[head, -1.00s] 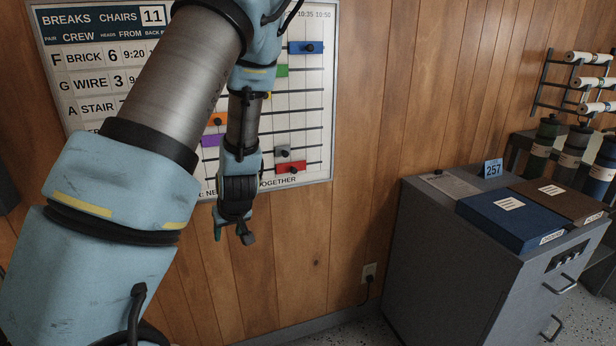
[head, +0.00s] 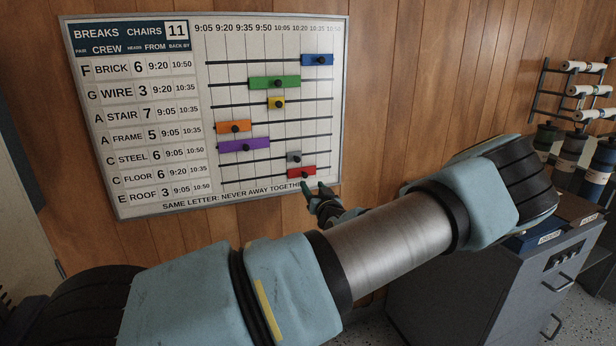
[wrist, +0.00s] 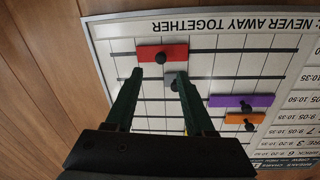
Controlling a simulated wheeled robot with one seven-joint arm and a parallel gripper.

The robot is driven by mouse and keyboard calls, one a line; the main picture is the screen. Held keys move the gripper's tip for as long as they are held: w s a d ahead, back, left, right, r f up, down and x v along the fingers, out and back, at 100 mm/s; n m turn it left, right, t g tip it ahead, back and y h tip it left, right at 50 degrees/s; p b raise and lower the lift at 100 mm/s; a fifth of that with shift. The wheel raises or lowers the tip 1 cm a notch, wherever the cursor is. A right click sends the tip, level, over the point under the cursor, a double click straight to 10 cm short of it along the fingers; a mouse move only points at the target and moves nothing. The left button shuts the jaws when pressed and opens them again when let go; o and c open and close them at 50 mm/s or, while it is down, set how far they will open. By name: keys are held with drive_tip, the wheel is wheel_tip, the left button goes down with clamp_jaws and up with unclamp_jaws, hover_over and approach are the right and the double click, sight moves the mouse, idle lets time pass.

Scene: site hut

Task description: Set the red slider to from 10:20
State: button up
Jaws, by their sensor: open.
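The red slider (head: 301,172) with its black knob sits on the lowest rail of the wall board (head: 220,190), toward the right, in the later time columns. The wrist view shows the board upside down, with the red slider (wrist: 178,51) at the top and its knob hanging near the gap between my fingertips. My gripper (head: 314,186) is at the board's lower right edge, just below the red slider. In the wrist view my gripper (wrist: 159,78) is open and empty, its two fingers apart. Whether they touch the board is unclear.
A small grey slider (head: 294,158) sits on the rail just above the red one, close to one fingertip in the wrist view. Purple (head: 244,146), orange (head: 234,127), yellow, green and blue sliders are on higher rails. A grey cabinet (head: 440,290) stands at right.

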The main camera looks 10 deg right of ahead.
sight(306, 176)
drive_tip(key=w+p, duration=0.1)
drive_tip(key=w, duration=0.6)
drive_tip(key=shift+a+p, duration=0.2)
drive_tip(key=shift+p, duration=0.15)
clamp_jaws()
idle(1.0)
